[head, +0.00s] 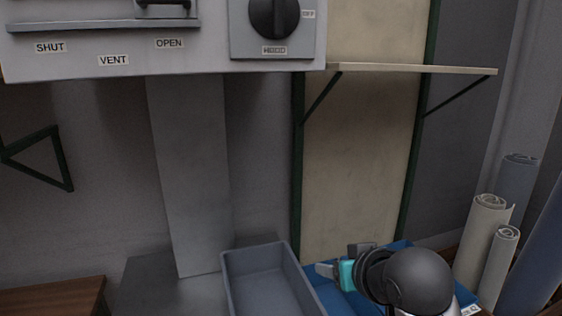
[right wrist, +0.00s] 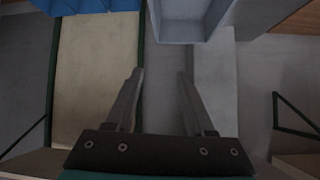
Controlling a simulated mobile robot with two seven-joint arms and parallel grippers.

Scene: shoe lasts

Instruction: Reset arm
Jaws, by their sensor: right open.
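My right gripper (head: 338,266) shows low in the head view, right of centre, in front of the blue tray and just right of the grey bin. Its dark wrist and a teal part are in view, and my arm hides part of the tray. In the right wrist view the two fingers of my right gripper (right wrist: 160,78) stand apart with nothing between them. My left gripper is not in view.
A grey bin (head: 232,284) stands beside a blue tray (head: 318,285). A shelf (head: 410,68) on brackets is above. A control panel (head: 110,60) with a black knob (head: 274,16) hangs upper left. Rolls (head: 483,235) stand at right. A wooden surface (head: 55,298) is lower left.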

